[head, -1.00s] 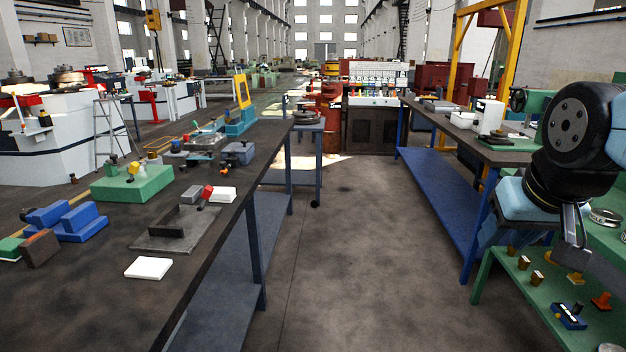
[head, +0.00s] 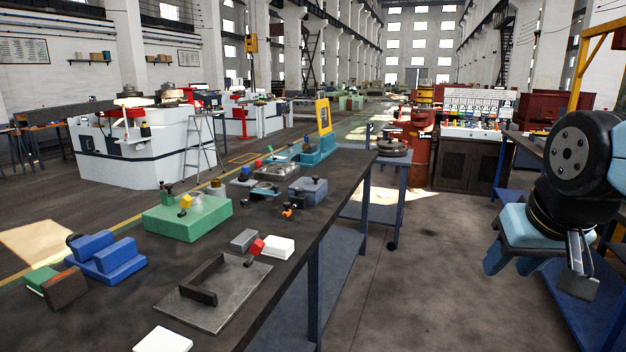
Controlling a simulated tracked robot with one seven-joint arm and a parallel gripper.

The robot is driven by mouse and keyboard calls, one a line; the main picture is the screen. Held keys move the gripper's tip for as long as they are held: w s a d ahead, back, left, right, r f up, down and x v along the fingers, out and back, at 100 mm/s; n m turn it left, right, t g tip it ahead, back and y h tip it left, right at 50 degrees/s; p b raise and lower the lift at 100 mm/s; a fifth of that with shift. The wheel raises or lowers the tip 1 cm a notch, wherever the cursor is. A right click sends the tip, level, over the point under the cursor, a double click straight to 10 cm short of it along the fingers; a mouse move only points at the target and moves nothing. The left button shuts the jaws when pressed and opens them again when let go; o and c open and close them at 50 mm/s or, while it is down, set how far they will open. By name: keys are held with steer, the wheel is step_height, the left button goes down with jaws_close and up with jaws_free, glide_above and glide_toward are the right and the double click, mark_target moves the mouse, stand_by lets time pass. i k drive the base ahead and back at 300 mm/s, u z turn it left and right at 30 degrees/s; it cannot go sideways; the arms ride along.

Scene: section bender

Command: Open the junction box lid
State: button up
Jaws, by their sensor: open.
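A grey-blue box (head: 308,190) with a small dark knob on top stands near the right edge of the long dark bench. It may be the junction box; I cannot tell for sure at this distance. Its top looks closed. My gripper (head: 577,272) hangs at the far right of the head view, beyond the bench's right edge and well apart from the box. It is open, and I see nothing held in it.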

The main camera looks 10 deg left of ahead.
mark_target(312, 185)
steer(key=u, duration=0.1)
steer(key=i, duration=1.15)
steer(key=u, duration=0.25)
steer(key=i, duration=0.15)
steer(key=z, duration=0.25)
steer(key=k, duration=0.9)
steer(key=u, duration=0.15)
steer(key=i, duration=0.95)
steer(key=z, duration=0.05)
